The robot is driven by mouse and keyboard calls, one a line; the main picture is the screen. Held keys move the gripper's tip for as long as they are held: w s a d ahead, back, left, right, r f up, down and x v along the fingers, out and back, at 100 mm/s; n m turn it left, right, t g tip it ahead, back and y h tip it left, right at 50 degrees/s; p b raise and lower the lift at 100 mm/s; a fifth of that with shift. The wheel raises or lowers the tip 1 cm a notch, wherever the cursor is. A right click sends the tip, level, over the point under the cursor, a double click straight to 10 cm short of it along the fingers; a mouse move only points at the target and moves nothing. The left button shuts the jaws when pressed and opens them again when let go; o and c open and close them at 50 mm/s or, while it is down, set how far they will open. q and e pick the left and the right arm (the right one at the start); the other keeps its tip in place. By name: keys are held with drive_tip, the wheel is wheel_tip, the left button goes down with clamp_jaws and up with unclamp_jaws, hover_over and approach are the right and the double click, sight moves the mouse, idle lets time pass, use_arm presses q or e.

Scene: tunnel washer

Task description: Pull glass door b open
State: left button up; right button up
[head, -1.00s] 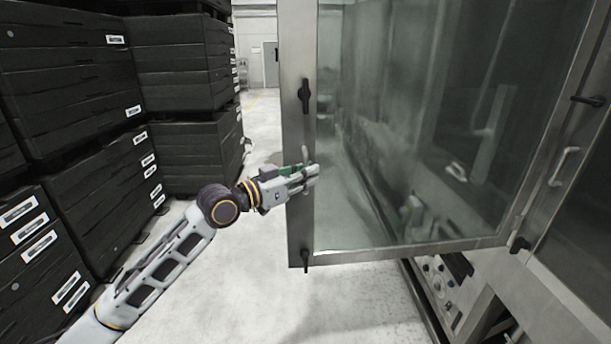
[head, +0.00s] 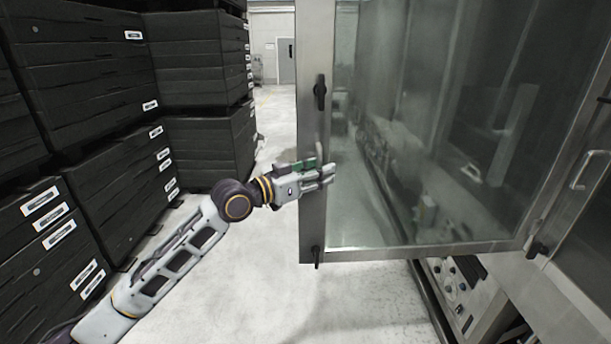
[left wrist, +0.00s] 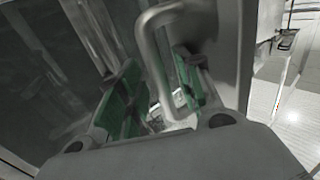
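Glass door b (head: 410,120), a grey-framed glass panel, stands swung out from the washer in the head view, hinged on its right side. Its bar handle (head: 319,150) is on the left frame post; in the left wrist view the handle (left wrist: 152,50) shows as a bent grey bar. My left gripper (head: 328,174) is at the handle, its lower part hidden by the fingers. The green-padded fingers of the left gripper (left wrist: 158,75) stand apart on either side of the bar, with gaps visible. My right gripper is not in view.
Stacked black crates (head: 110,130) fill the left side. Pale floor (head: 270,270) is clear between them and the door. The washer's lower frame with fittings (head: 455,290) is at bottom right. Black latches (head: 320,92) stick out from the door's post.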

use_arm(q)
drive_tip(key=v, duration=1.2)
idle(0.6)
drive_tip(key=shift+r, duration=0.1)
idle(0.4)
